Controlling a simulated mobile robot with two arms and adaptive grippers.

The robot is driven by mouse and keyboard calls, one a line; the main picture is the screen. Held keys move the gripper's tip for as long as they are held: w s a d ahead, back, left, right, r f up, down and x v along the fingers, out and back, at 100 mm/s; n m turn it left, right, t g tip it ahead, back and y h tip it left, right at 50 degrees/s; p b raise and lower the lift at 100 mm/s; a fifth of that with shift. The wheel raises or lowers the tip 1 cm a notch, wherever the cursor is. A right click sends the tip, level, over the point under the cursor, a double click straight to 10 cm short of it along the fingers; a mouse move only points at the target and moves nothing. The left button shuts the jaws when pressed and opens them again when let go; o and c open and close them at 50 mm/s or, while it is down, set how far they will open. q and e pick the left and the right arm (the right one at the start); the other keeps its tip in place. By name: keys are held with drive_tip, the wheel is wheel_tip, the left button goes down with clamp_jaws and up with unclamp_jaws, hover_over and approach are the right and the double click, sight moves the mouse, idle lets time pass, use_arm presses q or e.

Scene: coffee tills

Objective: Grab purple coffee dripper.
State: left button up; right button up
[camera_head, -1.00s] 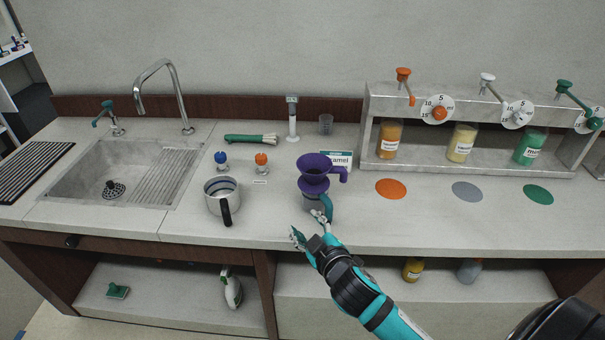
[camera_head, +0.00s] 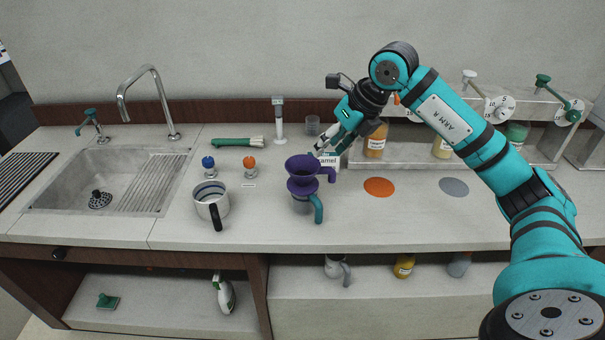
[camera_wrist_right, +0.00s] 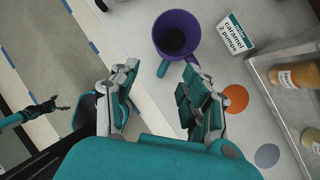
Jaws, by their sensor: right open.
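The purple coffee dripper (camera_head: 303,168) is a cone with a side handle pointing right. It sits upright on a server with a teal handle (camera_head: 318,208) on the counter. In the right wrist view the purple dripper (camera_wrist_right: 178,36) shows from above, ahead of the fingers, its inside dark. My right gripper (camera_head: 331,143) is open and empty, above and behind the dripper, apart from it; its spread fingers also show in the right wrist view (camera_wrist_right: 158,88). My left gripper (camera_wrist_right: 48,107) shows small at the left of that view, its jaws unclear; it is out of the head view.
A caramel label card (camera_head: 329,160) stands behind the dripper, partly hidden by my gripper. A metal pitcher (camera_head: 211,202) stands to the left. The syrup dispenser rack (camera_head: 545,110) is behind my right arm. Counter between pitcher and dripper is clear.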

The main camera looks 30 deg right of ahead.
drive_tip(key=m+h, duration=0.1)
drive_tip(key=h, duration=0.1)
approach(335, 170)
drive_tip(key=shift+g, duration=0.4)
drive_tip(key=p+x, duration=0.1)
drive_tip(key=x, duration=0.1)
drive_tip(key=p+x, duration=0.1)
drive_tip(key=x, duration=0.2)
drive_tip(key=p+x, duration=0.1)
drive_tip(key=x, duration=0.2)
drive_tip(key=shift+w+r+p, duration=0.15)
drive_tip(key=shift+w+p, duration=0.1)
drive_tip(key=shift+p, duration=0.15)
drive_tip(key=p+x, duration=0.1)
drive_tip(key=x, duration=0.2)
drive_tip(key=shift+w+f, duration=0.35)
drive_tip(key=shift+f, duration=0.2)
drive_tip(key=shift+c, duration=0.4)
drive_tip(key=shift+r, duration=0.1)
clamp_jaws()
